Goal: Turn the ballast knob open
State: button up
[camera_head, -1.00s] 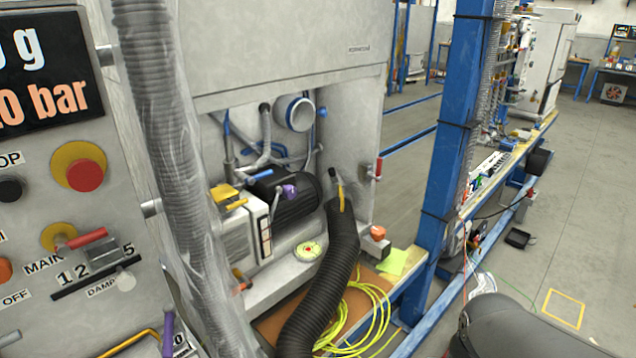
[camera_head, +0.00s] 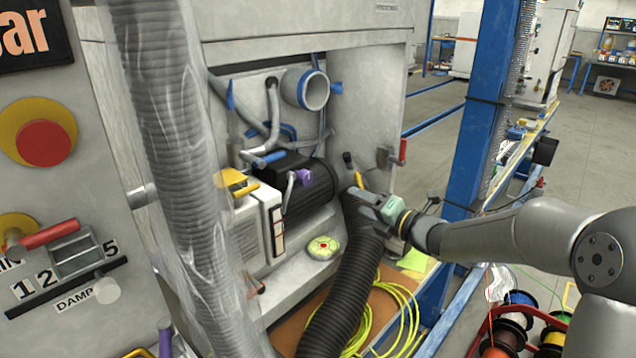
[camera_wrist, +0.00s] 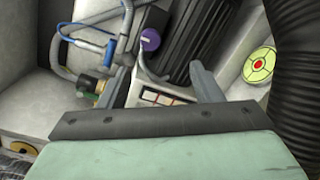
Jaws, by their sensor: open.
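A small purple knob (camera_head: 303,177) sits at the end of a pale bent pipe on the pump (camera_head: 262,222), which has a white body and a black ribbed motor. The knob also shows in the wrist view (camera_wrist: 150,39), above and between the finger ends. No label shows, so I cannot tell whether it is the ballast knob. My gripper (camera_head: 362,203) is right of the pump, by the black corrugated hose. In the wrist view, my gripper (camera_wrist: 162,80) is open, with its two fingers apart and nothing held. The pump's white panel shows between and beyond them.
The thick black hose (camera_head: 345,290) rises to the right of the pump. A round yellow-green disc with a red centre (camera_head: 322,246) lies on the ledge. Yellow cable coils (camera_head: 385,315) lie below. A translucent ribbed hose (camera_head: 165,150) hangs at the left.

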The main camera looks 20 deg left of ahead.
aim_at(309, 179)
jog(key=shift+n+g+y, duration=0.5)
jog(key=shift+n+y, duration=0.1)
jog(key=shift+n, duration=0.2)
jog(key=x, duration=1.2)
jog(key=p+x, duration=0.1)
jog(key=x, duration=0.5)
jog(key=shift+s+a+r, duration=0.15)
jog(key=shift+s, duration=0.15)
jog(key=c, duration=1)
